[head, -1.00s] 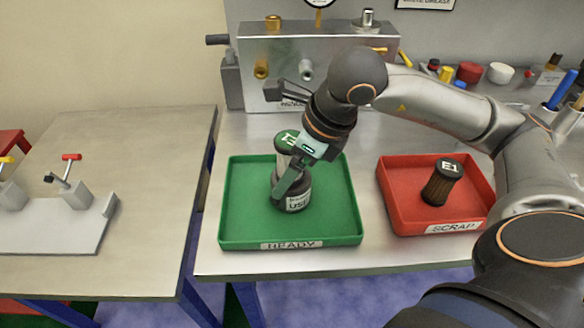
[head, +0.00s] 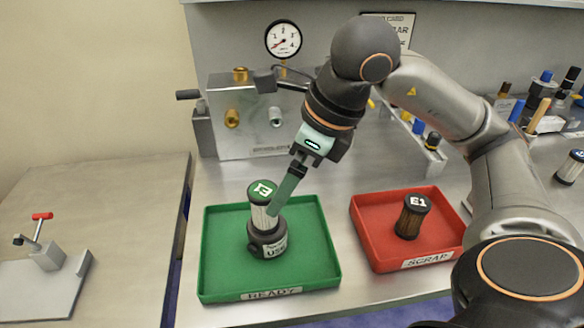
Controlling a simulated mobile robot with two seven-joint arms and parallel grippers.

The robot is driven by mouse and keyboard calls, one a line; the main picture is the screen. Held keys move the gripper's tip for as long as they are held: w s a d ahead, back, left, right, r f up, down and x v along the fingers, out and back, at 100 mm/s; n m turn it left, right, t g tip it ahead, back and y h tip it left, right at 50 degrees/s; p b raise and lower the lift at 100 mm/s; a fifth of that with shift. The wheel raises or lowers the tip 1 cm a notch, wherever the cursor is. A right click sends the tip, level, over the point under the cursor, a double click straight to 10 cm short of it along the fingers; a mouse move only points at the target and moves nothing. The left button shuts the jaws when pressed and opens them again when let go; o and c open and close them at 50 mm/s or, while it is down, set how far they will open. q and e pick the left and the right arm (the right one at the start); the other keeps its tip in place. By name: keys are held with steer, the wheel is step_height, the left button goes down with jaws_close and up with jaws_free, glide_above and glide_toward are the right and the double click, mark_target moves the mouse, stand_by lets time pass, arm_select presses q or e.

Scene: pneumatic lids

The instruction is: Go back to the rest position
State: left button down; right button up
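My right gripper (head: 274,208) points down and left over the green READY tray (head: 325,272). Its visible fingertip overlaps the upper part of a pale cylinder with a green-labelled dark cap (head: 262,191). I cannot tell whether it touches it. Only one finger shows clearly, so the opening is hidden. The cylinder stands upright in a dark round base (head: 266,240) with a white label, inside the tray. My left gripper is not in view.
A red SCRAP tray (head: 362,225) holds a brown cylinder marked E1 (head: 411,217). A grey block with brass fittings (head: 218,135) stands behind, below a gauge (head: 283,39). A clamp plate (head: 45,290) lies on the left table. Bottles and tools fill the back right.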

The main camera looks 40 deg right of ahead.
steer(key=shift+v, duration=0.75)
